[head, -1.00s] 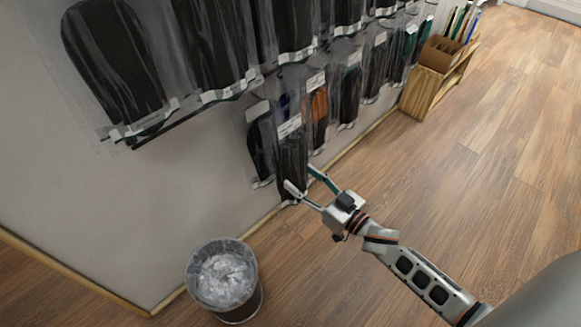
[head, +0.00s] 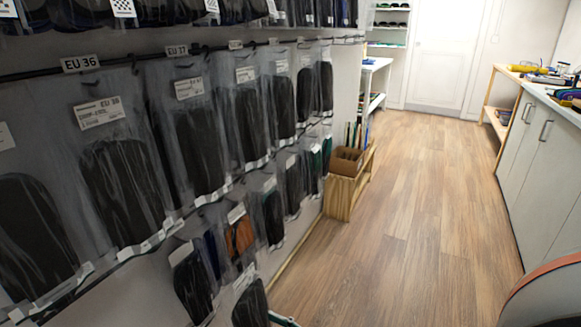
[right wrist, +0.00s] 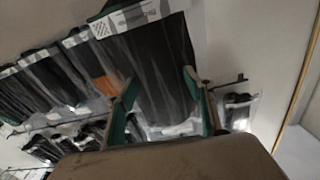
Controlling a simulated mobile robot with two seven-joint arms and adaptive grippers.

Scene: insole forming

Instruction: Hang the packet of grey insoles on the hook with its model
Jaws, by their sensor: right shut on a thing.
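A clear packet with dark grey insoles (head: 250,304) and a white label hangs in front of the lower row, low in the head view. It fills the middle of the right wrist view (right wrist: 163,62), its label at the top. My right gripper (right wrist: 160,84) is shut on this packet, a finger at each side. In the head view only a bit of that gripper shows at the bottom edge. Hooks carry packets on the wall; which one bears the matching model cannot be told. My left gripper is not in view.
Large dark packets (head: 122,190) hang in the upper row from a rail with EU 36 and EU 37 tags. An orange insole packet (head: 239,236) hangs in the lower row. A wooden crate stand (head: 345,190) stands beyond. The wood floor (head: 415,230) on the right is clear.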

